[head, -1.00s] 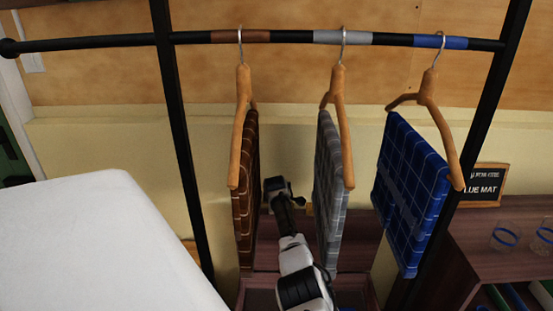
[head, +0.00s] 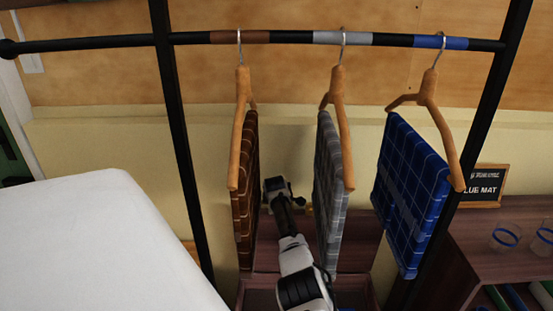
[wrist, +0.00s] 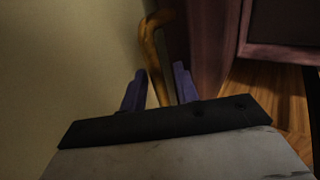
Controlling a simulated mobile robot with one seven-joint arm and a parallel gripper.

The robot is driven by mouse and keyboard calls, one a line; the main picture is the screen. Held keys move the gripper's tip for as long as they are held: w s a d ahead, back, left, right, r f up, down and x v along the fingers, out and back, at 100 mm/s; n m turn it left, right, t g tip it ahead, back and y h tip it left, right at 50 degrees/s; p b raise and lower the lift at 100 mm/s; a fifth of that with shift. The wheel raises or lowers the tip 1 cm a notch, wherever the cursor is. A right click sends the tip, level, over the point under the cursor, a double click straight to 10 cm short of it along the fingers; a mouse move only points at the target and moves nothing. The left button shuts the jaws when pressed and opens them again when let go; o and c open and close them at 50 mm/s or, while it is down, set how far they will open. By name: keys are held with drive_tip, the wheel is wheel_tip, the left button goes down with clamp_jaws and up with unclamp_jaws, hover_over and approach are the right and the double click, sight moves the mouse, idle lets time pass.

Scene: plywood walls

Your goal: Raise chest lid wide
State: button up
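The dark reddish-brown wooden chest (head: 355,256) is low against the wall, beyond my arm in the head view. Its wood also shows at the right of the wrist view (wrist: 208,45). My gripper (wrist: 159,85) has two purple fingers spread apart. A curved tan bar (wrist: 150,42), which looks like a handle beside the chest's wood, runs down between the fingers with gaps on both sides. Its lower end is hidden by my gripper body. In the head view my arm hides part of the chest, and the finger opening is not clear there. I cannot tell the lid's exact angle.
A black rail holds brown (head: 246,190), grey (head: 330,190) and blue (head: 410,195) checked cloths on wooden hangers, close around my arm. A white block-like surface (head: 90,240) fills the left. A shelf (head: 470,240) with glasses and a sign stands at right.

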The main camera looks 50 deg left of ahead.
drive_tip(key=shift+p+v, duration=1.05)
drive_tip(key=shift+p, duration=1.05)
drive_tip(key=shift+s+d+r+p, duration=0.2)
drive_tip(key=shift+r+p, duration=0.35)
drive_tip(key=shift+p, duration=0.7)
drive_tip(key=v, duration=1)
drive_tip(key=shift+s+d, duration=0.2)
drive_tip(key=shift+d, duration=0.05)
